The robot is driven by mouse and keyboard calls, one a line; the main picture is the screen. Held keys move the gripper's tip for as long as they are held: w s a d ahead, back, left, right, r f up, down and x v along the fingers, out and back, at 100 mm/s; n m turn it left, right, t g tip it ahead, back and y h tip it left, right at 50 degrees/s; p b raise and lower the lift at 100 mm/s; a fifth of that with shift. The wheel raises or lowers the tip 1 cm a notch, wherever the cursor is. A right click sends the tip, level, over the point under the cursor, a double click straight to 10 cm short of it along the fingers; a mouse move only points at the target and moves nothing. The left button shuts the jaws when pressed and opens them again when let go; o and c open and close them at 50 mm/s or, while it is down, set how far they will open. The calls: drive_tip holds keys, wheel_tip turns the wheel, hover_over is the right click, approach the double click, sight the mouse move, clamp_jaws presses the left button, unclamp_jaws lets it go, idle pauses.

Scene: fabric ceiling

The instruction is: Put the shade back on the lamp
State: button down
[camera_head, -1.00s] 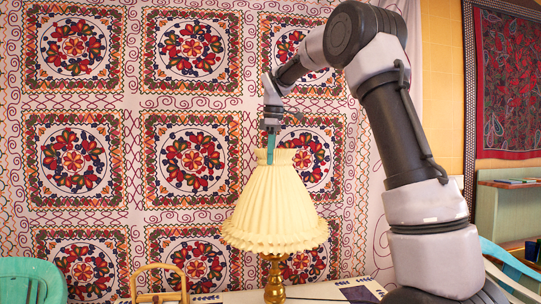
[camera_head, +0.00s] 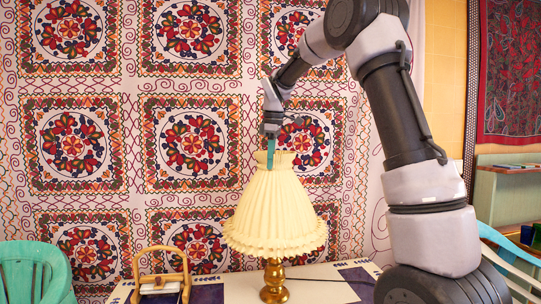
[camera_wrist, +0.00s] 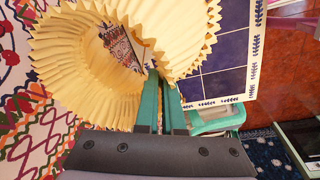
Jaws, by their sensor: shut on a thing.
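The cream pleated lampshade (camera_head: 274,215) hangs upright, narrow end up, over the brass lamp base (camera_head: 274,281) on the table. The base's lower part shows below the ruffled hem; its top is hidden inside the shade, so I cannot tell whether the two touch. My gripper (camera_head: 271,158) points down at the shade's top rim and is shut on its wall. In the wrist view, the teal fingers (camera_wrist: 162,88) pinch the pleated shade (camera_wrist: 80,80) at its rim. The lamp base is not clear in that view.
The table (camera_head: 315,281) has dark blue tiles and a light patterned border. A wooden-handled basket (camera_head: 160,280) stands left of the lamp. A teal chair (camera_head: 35,268) is at far left. A patterned cloth wall (camera_head: 190,140) is behind. My arm fills the right side.

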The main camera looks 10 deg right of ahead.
sight(271, 173)
drive_tip(key=shift+f, duration=2.4)
drive_tip(key=c, duration=1)
unclamp_jaws()
drive_tip(key=shift+o, duration=0.2)
drive_tip(key=shift+r, duration=0.1)
wheel_tip(271, 173, up, 10)
drive_tip(key=s, duration=0.1)
drive_tip(key=shift+s+d+r, duration=0.2)
drive_tip(key=shift+d+r, duration=0.05)
